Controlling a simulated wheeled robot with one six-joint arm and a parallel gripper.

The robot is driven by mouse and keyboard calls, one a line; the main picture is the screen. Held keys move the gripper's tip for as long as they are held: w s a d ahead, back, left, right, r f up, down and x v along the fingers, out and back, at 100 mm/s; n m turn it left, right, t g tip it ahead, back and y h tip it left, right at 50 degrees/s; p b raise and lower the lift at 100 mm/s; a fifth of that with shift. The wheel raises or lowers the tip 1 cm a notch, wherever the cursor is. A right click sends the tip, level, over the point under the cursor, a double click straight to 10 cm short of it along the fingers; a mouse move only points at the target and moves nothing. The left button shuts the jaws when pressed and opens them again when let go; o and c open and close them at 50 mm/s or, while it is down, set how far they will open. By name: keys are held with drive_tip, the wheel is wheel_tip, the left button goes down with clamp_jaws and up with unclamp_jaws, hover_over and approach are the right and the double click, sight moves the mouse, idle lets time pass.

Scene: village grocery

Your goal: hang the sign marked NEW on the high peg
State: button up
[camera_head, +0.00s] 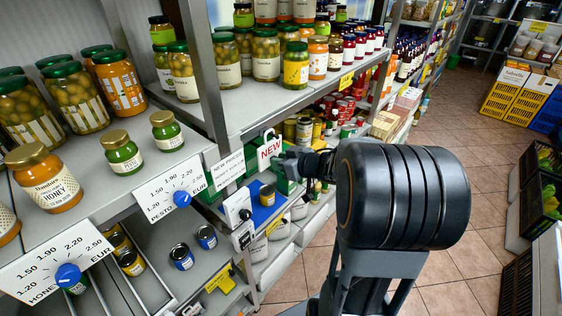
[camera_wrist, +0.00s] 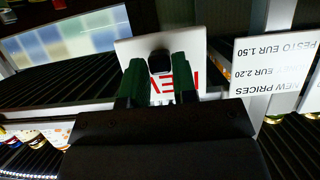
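The white sign marked NEW in red (camera_head: 269,149) is upright at the shelf end, with a hook-shaped top. My gripper (camera_head: 288,162) is directly to its right. In the wrist view the NEW sign (camera_wrist: 208,72) appears upside down, partly covered by the fingers. My gripper's green fingers (camera_wrist: 158,78) stand on either side of a dark knob on the sign and appear closed on it. Two white blocks with small dark parts, an upper one (camera_head: 236,205) and a lower one (camera_head: 242,235), are on the shelf edge below; I cannot tell for certain which part is the high peg.
A NEW PRICES card (camera_head: 228,170) hangs just left of the sign; it also shows in the wrist view (camera_wrist: 272,66). Price dials for pesto (camera_head: 168,190) and honey (camera_head: 58,268) are on the shelf edge. Jars crowd the shelves. The tiled aisle (camera_head: 445,190) is open at right.

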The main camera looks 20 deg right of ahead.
drive_tip(key=o, duration=0.5)
drive_tip(key=shift+c, duration=0.2)
drive_tip(key=v, duration=1.4)
drive_tip(key=s+d+m+g+h, duration=0.25)
drive_tip(key=d+m+h, duration=0.45)
drive_tip(key=d+h, duration=0.65)
drive_tip(key=s+a+f+g+y, duration=0.1)
drive_tip(key=a+y, duration=0.1)
drive_tip(key=a, duration=0.7)
drive_tip(key=s+a+f+n+g+y, duration=0.1)
drive_tip(key=a+g+y, duration=0.1)
drive_tip(key=a, duration=0.7)
drive_tip(key=s+a+f+n+g+y, duration=0.1)
drive_tip(key=a+y, duration=0.3)
drive_tip(key=a, duration=0.5)
drive_tip(key=shift+s+a+g, duration=0.25)
drive_tip(key=shift+s+g, duration=0.2)
drive_tip(key=shift+s, duration=0.05)
